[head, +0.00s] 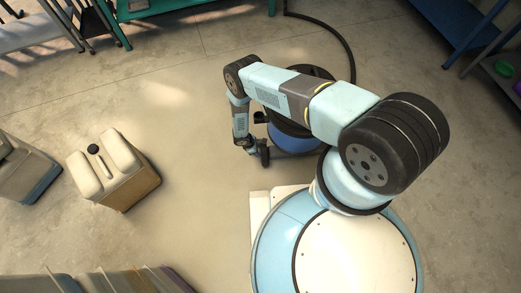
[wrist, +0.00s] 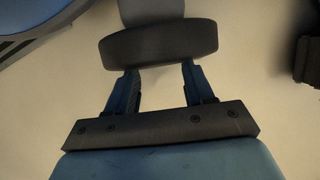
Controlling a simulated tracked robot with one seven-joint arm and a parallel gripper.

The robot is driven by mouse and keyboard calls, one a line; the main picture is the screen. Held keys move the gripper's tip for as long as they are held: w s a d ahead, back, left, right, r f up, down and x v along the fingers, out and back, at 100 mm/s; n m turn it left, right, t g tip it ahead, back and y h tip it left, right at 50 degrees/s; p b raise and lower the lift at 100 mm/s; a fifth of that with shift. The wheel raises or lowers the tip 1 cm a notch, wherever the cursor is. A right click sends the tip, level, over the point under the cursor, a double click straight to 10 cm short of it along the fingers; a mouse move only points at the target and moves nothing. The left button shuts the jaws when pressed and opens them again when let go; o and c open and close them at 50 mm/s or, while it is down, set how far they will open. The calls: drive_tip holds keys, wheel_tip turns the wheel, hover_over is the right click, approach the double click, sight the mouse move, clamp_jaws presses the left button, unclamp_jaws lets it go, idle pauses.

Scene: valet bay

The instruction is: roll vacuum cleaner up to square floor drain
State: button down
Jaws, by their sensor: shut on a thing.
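The vacuum cleaner (head: 292,138) is a round blue drum with a black top. It stands on the floor behind my arm, which hides much of it; a black hose (head: 350,55) curves away behind. My gripper (head: 259,151) is low at the drum's left side. In the wrist view my gripper (wrist: 158,75) has its blue fingers against a dark, rounded bar (wrist: 160,43) on a grey stem. It is shut on this bar, which looks like the vacuum's handle. A blue curved edge shows at the top left there. I cannot make out a square floor drain.
A beige canister (head: 130,185) stands on the left, with another container (head: 25,168) at the left edge. Green-framed furniture (head: 190,8) is at the back and a blue shelf (head: 455,25) at back right. The floor between canister and arm is clear.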

drive_tip(key=shift+s+a, duration=0.2)
drive_tip(key=shift+a, duration=0.75)
drive_tip(key=c, duration=1.8)
unclamp_jaws()
drive_tip(key=o, duration=0.4)
drive_tip(key=shift+w+d, duration=0.1)
drive_tip(key=v, duration=1.3)
drive_tip(key=shift+r, duration=0.35)
